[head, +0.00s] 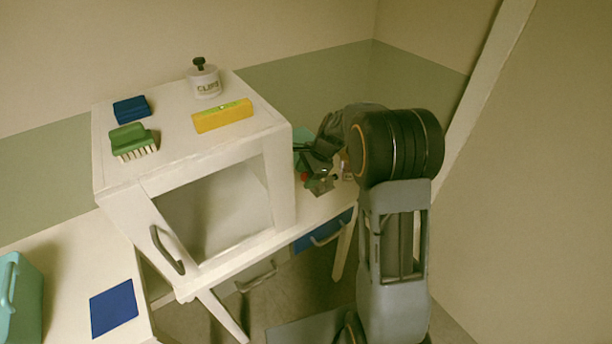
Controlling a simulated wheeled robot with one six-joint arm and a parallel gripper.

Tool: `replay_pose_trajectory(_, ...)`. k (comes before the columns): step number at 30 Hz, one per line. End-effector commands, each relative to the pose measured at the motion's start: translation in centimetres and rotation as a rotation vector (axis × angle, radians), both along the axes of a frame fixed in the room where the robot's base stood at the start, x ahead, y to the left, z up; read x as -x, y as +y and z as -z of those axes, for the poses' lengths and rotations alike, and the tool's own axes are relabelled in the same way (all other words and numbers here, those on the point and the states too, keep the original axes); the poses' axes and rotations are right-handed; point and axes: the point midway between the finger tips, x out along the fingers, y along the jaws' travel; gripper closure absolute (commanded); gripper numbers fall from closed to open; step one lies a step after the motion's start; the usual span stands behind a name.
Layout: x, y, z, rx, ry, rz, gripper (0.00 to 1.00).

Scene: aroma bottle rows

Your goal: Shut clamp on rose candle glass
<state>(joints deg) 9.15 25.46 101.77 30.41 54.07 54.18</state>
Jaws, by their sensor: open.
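My gripper (312,158) is at the right end of the table, just right of the white cabinet. It is open, with its dark fingers pointing down and left among small items. A small reddish item (305,177) and a pale item with an orange-brown part (346,167) show beside it. I cannot tell which, if either, is the rose candle glass. My gripper and arm hide much of this spot, and I cannot tell whether anything stands between the fingers.
The white cabinet (280,200) has its door (140,235) swung open. On its top are a blue block (132,109), a green brush (128,138), a yellow level (222,116) and a white pot (204,82). A green item (302,137) is close to my gripper. A blue drawer (322,232) is below.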

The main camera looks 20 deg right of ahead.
Motion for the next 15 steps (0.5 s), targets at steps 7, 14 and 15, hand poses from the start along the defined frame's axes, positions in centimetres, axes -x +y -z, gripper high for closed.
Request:
replay_pose_trajectory(7, -0.05, 0.24, 0.48, 0.0, 0.0, -0.001, 0.42)
replay_pose_trajectory(14, -0.05, 0.24, 0.47, 0.0, 0.0, -0.001, 0.47)
replay_pose_trajectory(15, -0.06, 0.24, 0.46, 0.0, 0.0, -0.001, 0.51)
